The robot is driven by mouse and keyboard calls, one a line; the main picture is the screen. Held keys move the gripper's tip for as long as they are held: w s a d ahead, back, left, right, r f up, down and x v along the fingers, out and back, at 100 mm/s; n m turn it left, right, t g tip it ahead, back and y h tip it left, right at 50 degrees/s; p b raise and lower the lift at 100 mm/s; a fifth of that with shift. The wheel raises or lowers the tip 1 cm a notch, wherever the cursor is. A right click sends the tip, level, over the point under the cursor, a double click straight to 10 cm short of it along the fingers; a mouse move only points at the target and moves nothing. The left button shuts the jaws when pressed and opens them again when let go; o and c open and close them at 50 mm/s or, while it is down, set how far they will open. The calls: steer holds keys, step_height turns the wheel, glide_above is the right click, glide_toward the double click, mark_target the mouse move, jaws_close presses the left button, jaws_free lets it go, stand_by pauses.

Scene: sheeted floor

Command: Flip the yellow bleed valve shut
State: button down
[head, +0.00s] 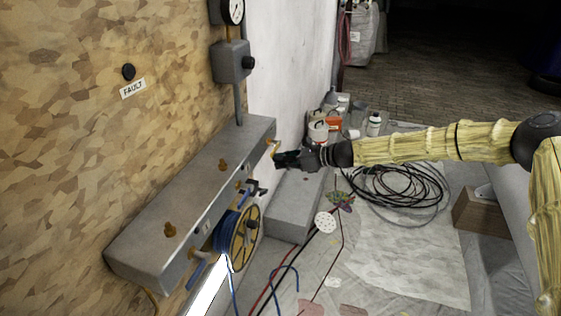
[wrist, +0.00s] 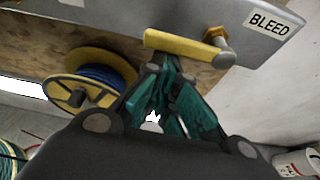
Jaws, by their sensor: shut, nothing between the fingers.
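The yellow bleed valve handle (wrist: 183,46) lies nearly level across the upper middle of the wrist view, its right end at a metal pivot beside the BLEED label (wrist: 268,22). In the head view the handle (head: 272,147) is a small yellow piece at the far end of the grey manifold box (head: 190,205). My gripper (wrist: 160,63) is shut and empty. Its fingertips are just below the handle's left half in the wrist view; I cannot tell whether they touch it. In the head view my gripper (head: 278,159) is close beside the handle.
A yellow reel with blue hose (head: 243,238) hangs under the box. A blue handle (head: 196,274) and a dark handle (head: 257,190) stick out from its front. A grey block (head: 295,205), coiled black cable (head: 398,192) and several cans and bottles (head: 335,122) lie on the floor.

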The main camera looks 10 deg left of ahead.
steer(key=shift+f, duration=0.1)
steer(key=s+d+b, duration=0.2)
steer(key=d+b, duration=0.1)
steer(key=d, duration=0.6)
steer(key=shift+f+b, duration=0.25)
steer(key=shift+b, duration=0.1)
steer(key=shift+d, duration=0.15)
steer(key=shift+s+f, duration=0.1)
